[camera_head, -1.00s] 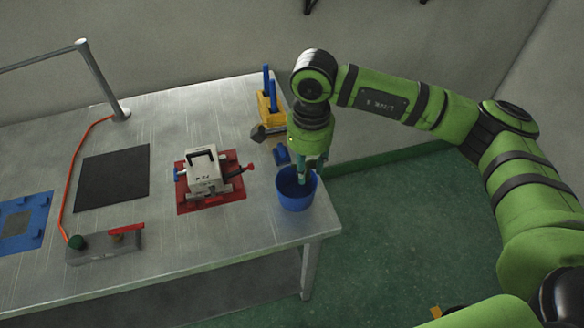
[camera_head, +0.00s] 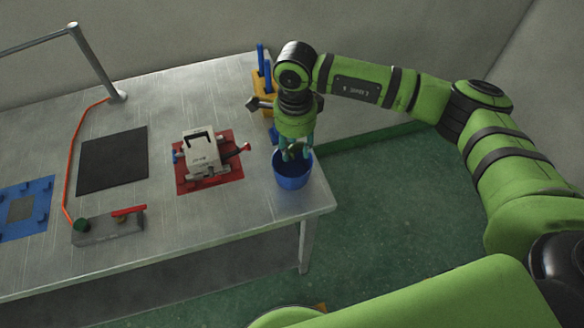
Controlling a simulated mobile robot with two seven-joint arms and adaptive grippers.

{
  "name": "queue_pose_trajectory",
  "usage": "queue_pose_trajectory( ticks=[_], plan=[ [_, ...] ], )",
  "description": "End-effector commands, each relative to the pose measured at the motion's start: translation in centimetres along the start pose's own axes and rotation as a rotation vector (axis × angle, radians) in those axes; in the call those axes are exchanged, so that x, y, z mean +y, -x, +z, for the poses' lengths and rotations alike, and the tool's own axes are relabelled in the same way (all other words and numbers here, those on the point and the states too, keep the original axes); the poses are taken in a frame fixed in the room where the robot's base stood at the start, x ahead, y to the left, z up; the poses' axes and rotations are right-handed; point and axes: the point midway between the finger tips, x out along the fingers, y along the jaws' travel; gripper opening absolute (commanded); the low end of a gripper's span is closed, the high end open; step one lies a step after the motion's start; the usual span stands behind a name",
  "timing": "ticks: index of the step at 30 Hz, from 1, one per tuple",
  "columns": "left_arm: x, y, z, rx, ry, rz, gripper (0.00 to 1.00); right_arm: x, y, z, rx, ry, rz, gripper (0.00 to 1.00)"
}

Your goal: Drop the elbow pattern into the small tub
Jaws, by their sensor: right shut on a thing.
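The small tub (camera_head: 292,181) is a round blue container near the right end of the metal table, with its dark inside open upward. My right gripper (camera_head: 297,155) points down at the tub's mouth, its teal fingers against the tub's far rim in the picture. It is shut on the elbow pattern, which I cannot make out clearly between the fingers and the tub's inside. I cannot tell how deep the fingertips reach. My left gripper is not in view.
A yellow holder with blue uprights (camera_head: 261,78) stands behind the gripper. A white block-shaped mould (camera_head: 203,155) sits on a red plate (camera_head: 228,176) left of the tub. A black mat (camera_head: 113,160), a grey control box (camera_head: 107,229) and a blue fixture (camera_head: 40,208) lie further left.

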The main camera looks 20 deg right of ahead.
Motion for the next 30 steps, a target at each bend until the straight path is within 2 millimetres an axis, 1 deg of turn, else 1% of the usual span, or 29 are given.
queue_pose_trajectory(
  ticks=[2, 8, 9, 10, 11, 20, 23, 26, 29, 30],
  plan=[
    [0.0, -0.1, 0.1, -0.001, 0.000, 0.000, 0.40, 0.0, -0.3, 0.0, -0.001, 0.001, -0.001, 0.13],
    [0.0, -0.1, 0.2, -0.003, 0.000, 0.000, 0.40, 0.0, -0.3, 0.0, 0.000, 0.001, -0.001, 0.13],
    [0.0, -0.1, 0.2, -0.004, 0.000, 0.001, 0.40, 0.0, -0.3, 0.0, 0.000, 0.001, -0.001, 0.46],
    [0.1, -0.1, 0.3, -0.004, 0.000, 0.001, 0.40, 0.0, -0.3, 0.0, 0.000, 0.001, -0.001, 0.58],
    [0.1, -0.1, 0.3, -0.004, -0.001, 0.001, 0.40, 0.0, -0.3, 0.0, 0.000, 0.001, -0.001, 0.65],
    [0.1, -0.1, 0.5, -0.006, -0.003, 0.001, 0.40, 0.0, -0.2, 0.0, 0.000, 0.001, -0.001, 0.65],
    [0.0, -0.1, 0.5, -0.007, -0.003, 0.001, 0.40, -0.1, 0.2, 0.0, -0.001, 0.000, -0.002, 0.65],
    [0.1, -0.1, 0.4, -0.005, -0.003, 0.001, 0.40, -0.1, 1.4, 0.0, -0.002, 0.000, -0.005, 0.65],
    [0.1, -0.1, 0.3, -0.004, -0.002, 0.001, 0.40, -0.1, 3.4, 0.1, -0.002, 0.002, -0.006, 0.65],
    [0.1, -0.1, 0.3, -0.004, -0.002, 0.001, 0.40, -0.2, 4.3, 0.1, -0.002, 0.001, -0.006, 0.65]
  ],
)
